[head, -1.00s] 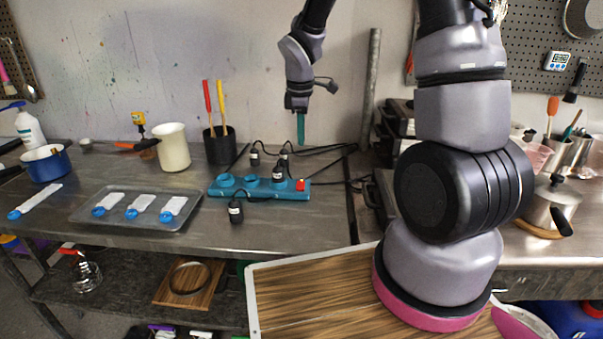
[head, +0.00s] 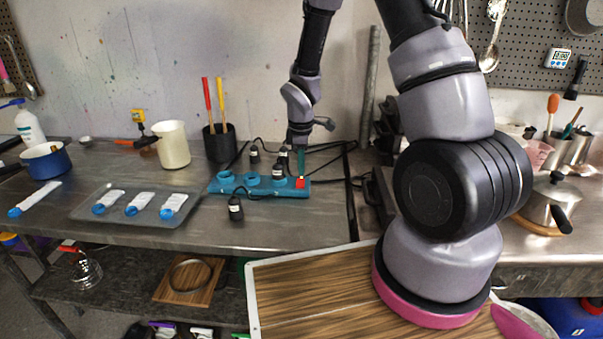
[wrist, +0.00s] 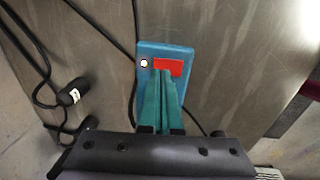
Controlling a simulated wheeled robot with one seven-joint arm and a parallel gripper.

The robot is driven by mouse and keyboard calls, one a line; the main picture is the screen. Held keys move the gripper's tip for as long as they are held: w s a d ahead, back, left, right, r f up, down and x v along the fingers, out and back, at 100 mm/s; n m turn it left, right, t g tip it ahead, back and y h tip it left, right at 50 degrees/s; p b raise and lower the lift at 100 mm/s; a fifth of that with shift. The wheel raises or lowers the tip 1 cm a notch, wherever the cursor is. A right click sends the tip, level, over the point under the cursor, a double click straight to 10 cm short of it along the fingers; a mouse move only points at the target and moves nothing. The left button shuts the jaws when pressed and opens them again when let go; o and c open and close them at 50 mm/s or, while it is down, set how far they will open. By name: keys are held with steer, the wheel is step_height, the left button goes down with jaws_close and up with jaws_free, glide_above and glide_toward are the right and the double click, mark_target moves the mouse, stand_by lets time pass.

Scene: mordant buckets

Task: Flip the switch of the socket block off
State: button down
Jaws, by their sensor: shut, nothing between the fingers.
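The blue socket block (head: 230,187) lies on the steel bench in the head view, with black plugs and open round sockets along it. Its red switch (head: 301,183) is at the right end. In the wrist view the block's end (wrist: 180,52) shows the red switch (wrist: 168,66) beside a small pale lit spot (wrist: 144,63). My gripper (head: 301,174) points down at the switch end. Its teal fingers (wrist: 162,78) are shut and empty, with tips at the switch's near edge. I cannot tell whether they touch it. The fingers cover part of the block.
Black cables run behind and right of the block. A loose black plug (head: 235,208) lies in front of it. A tray (head: 90,211) with several white strips lies left. A black cup (head: 218,146) and a cream jug (head: 172,145) stand behind.

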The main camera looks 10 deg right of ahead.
mark_target(301, 183)
steer(key=shift+w+f, duration=0.15)
steer(key=shift+f, duration=1.1)
steer(key=shift+d+f, duration=0.1)
steer(key=shift+f, duration=0.05)
steer(key=shift+s+a, duration=0.25)
steer(key=shift+s, duration=0.45)
step_height(301, 183, up, 14)
steer(key=s, duration=0.1)
steer(key=shift+s+a, duration=0.3)
